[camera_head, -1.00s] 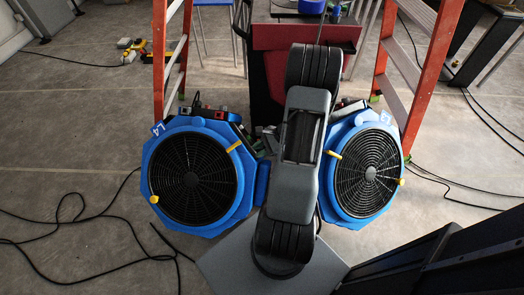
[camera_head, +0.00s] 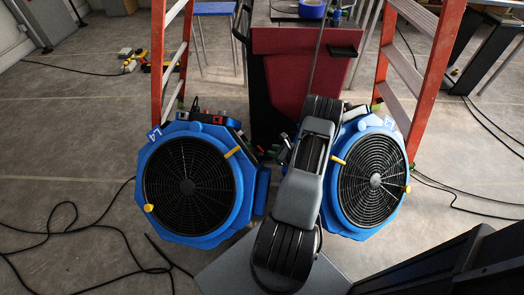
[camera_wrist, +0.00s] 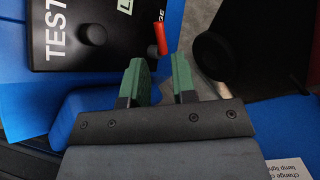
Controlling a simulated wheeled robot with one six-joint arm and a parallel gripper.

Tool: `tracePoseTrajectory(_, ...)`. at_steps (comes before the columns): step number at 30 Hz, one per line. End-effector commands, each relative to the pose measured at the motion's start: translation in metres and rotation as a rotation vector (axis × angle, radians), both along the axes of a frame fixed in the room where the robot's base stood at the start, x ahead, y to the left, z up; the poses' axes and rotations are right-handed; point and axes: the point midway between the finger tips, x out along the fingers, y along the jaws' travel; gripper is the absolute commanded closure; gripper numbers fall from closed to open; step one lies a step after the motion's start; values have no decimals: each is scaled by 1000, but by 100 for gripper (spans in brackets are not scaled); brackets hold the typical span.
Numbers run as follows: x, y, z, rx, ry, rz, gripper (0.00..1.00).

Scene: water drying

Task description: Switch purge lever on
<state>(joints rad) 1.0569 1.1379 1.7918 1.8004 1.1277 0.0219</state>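In the wrist view, a small red lever (camera_wrist: 160,38) stands at the right edge of a black panel (camera_wrist: 115,58) marked "TEST", with more lettering partly cut off beside the lever. A round black knob (camera_wrist: 92,34) sits on the same panel. My gripper (camera_wrist: 160,70) has green fingers spread apart with nothing between them. In the head view, my arm hides most of the gripper. Two blue fan units, left (camera_head: 238,205) and right (camera_head: 400,165), flank my arm.
Orange ladders stand behind the left unit (camera_head: 158,75) and right unit (camera_head: 437,75). A red cart (camera_head: 295,50) stands behind my arm. Black cables (camera_head: 75,222) lie on the floor at left. A dark round part (camera_wrist: 213,50) is close right of the fingers.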

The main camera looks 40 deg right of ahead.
Motion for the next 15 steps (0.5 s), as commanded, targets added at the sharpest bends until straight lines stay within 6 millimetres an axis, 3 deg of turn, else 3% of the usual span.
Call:
tracePoseTrajectory(1, 1, 1, -14, 2, 1, 0, 75)
tracePoseTrajectory(6, 33, 7, -21, -1, -1, 5, 75)
tracePoseTrajectory(15, 62, 13, -32, 0, -1, 2, 75)
